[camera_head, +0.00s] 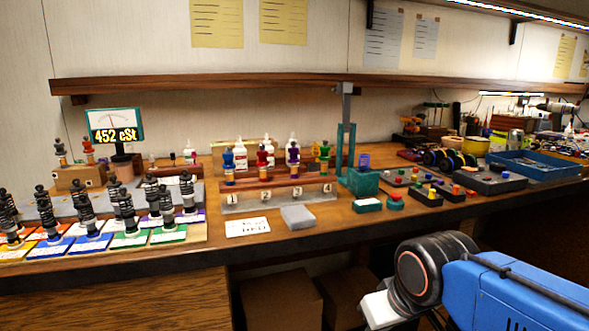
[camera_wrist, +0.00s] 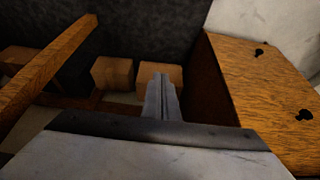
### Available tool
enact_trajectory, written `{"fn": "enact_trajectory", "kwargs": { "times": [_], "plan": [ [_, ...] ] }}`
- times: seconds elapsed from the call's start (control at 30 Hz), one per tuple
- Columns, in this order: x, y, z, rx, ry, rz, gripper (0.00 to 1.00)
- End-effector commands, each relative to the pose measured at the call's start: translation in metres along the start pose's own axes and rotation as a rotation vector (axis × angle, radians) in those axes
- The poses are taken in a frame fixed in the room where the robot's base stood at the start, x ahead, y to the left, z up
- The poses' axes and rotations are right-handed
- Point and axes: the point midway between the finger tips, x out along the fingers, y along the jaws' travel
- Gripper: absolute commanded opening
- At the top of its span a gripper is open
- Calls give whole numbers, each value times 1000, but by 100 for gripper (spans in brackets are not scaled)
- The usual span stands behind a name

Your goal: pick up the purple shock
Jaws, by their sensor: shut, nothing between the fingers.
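A purple shock (camera_head: 293,155) stands upright in the numbered rack (camera_head: 240,203) on the bench in the head view. It is above label 3, between a red shock (camera_head: 263,160) on its left and a green shock (camera_head: 324,158) on its right. A blue shock (camera_head: 228,167) stands at the left end. A white bottle partly shows behind the purple shock. My gripper (camera_wrist: 162,92) is shut and empty in the wrist view, its fingertips together. It is low, in front of the bench and well away from the rack. The purple shock is not in the wrist view.
Several black shocks (camera_head: 125,212) stand on coloured cards at the left. A grey block (camera_head: 298,217) and a white card (camera_head: 247,227) lie before the rack. A teal press (camera_head: 363,183) stands right of it. Boxes (camera_head: 283,300) sit under the bench.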

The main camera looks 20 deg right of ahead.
Motion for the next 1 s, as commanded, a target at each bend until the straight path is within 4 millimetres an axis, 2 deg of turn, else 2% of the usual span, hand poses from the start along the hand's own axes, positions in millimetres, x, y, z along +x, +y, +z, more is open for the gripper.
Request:
{"fn": "enact_trajectory", "kwargs": {
  "times": [0.07,0.2,0.27,0.37,0.67,1.0],
  "plan": [
    [0,0,0,0,0,0,2],
    [-6,0,-8,4,-4,2,36],
    [-13,-1,-19,11,-11,5,48],
    [-34,-1,-49,32,-26,18,48],
    [-107,-10,-163,142,-81,88,48],
    [-174,-34,-284,300,-109,194,48]
  ]
}}
